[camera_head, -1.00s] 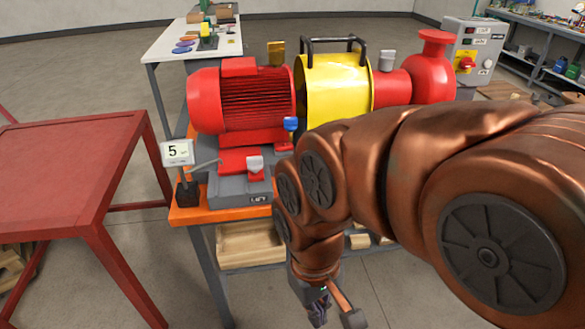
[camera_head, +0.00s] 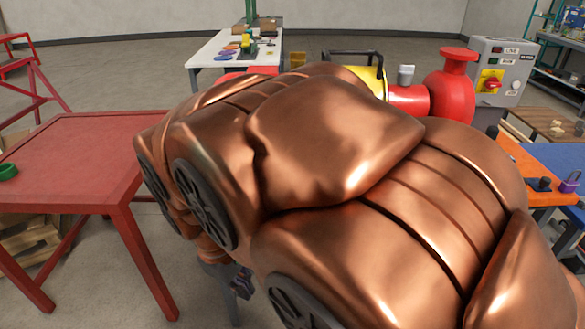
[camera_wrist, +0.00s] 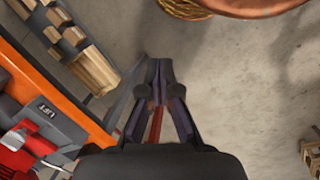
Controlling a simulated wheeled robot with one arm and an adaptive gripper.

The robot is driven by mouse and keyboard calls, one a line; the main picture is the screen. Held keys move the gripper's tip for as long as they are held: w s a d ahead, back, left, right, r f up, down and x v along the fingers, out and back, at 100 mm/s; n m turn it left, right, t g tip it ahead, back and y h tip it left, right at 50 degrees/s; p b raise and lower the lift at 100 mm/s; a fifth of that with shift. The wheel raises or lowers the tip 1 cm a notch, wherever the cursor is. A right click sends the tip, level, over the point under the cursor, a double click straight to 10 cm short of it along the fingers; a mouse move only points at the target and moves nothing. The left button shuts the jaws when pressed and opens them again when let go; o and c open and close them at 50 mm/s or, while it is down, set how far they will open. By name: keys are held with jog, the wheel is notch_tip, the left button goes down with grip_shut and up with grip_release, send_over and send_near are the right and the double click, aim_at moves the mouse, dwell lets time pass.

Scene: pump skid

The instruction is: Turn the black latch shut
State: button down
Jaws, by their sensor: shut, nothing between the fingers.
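I cannot make out the black latch in either view; my arm hides much of the pump skid in the head view. The skid's yellow guard (camera_head: 371,76) with a black handle (camera_head: 352,53) and the red pump (camera_head: 450,88) show behind my arm. My gripper (camera_wrist: 160,68) is shut and empty in the wrist view. It points down over bare floor, beside the orange bench edge (camera_wrist: 42,78). In the head view, part of my gripper (camera_head: 241,284) shows low, below my arm.
A red table (camera_head: 75,155) with a green ring (camera_head: 8,171) stands at the left. A grey control box (camera_head: 500,72) with a red switch stands at the back right. A purple padlock (camera_head: 570,182) lies at the right. Wood blocks (camera_wrist: 92,70) sit on a low shelf. Open floor lies below my gripper.

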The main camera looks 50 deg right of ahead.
jog(key=w+d+r+n+g+h+b, duration=0.1)
jog(key=w+d+n+h, duration=0.5)
jog(key=d, duration=1)
jog(key=w+d+r+n+h+b, duration=0.1)
jog(key=w+d+n+h, duration=0.1)
jog(key=w+d+n, duration=1.1)
jog(key=s+d+f+m, duration=0.1)
jog(key=d+f, duration=0.1)
jog(key=d, duration=0.1)
jog(key=s+d+f+m+p, duration=0.1)
jog(key=s+d+f+m, duration=0.1)
jog(key=d, duration=0.2)
jog(key=s+d+f+m, duration=0.1)
jog(key=d+f+m, duration=0.1)
jog(key=d, duration=0.2)
jog(key=shift+s+d+f, duration=0.1)
jog(key=shift+s+f, duration=0.1)
jog(key=shift+s, duration=0.1)
jog(key=shift+s+d+p, duration=0.2)
jog(key=shift+d+p, duration=0.15)
jog(key=shift+d, duration=0.7)
jog(key=shift+d, duration=0.15)
jog(key=shift+w+d+p, duration=0.2)
jog(key=shift+p, duration=0.35)
